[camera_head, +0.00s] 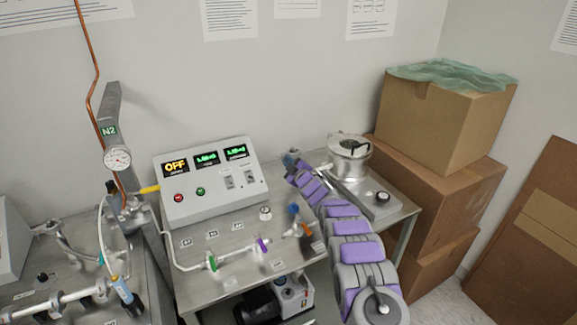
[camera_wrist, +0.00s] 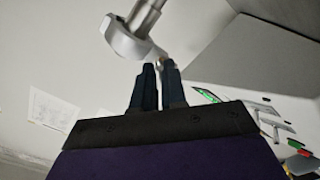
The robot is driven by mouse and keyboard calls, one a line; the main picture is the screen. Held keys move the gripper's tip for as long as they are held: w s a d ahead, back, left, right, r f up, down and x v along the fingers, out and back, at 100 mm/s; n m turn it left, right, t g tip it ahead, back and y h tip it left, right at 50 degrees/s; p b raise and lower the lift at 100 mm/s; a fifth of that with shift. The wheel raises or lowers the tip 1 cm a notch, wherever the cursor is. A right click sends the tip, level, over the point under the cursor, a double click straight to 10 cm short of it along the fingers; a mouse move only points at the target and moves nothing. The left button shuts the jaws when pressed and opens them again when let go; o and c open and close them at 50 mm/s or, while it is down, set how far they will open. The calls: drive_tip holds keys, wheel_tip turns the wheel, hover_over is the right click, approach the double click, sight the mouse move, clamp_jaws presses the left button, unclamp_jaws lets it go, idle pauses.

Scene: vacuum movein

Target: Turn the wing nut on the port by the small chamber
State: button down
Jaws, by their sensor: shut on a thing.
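The small chamber (camera_head: 349,160), a round metal vessel with a flanged lid, stands at the back right of the bench. My gripper (camera_head: 290,158) is at its left, by the side port, and my arm reaches up to it from the front. In the wrist view, the port's round metal flange and tube (camera_wrist: 130,38) are just above and left of my gripper (camera_wrist: 159,67). Its two dark fingers are close together, shut on the wing nut (camera_wrist: 161,62). Only a small bit of the nut shows between the fingertips. Its turn angle cannot be told.
A control box (camera_head: 207,180) with lit displays stands left of my gripper. Valves and tubing (camera_head: 213,262) lie on the bench in front of it. Stacked cardboard boxes (camera_head: 437,125) stand close on the right. An N2 post with gauge (camera_head: 117,158) is at the left.

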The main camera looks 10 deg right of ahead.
drive_tip(key=shift+s+f+n+b, duration=0.15)
drive_tip(key=shift+n+b, duration=0.65)
drive_tip(key=shift+n, duration=2.6)
drive_tip(key=shift+w+f+n+b, duration=0.2)
drive_tip(key=shift+n+b, duration=0.65)
drive_tip(key=shift+n, duration=2.55)
drive_tip(key=shift+s+f+n+b, duration=0.2)
drive_tip(key=shift+n+b, duration=0.6)
drive_tip(key=shift+n, duration=2.6)
drive_tip(key=shift+f+n, duration=0.1)
drive_tip(key=shift+n, duration=0.8)
drive_tip(key=shift+n, duration=1.3)
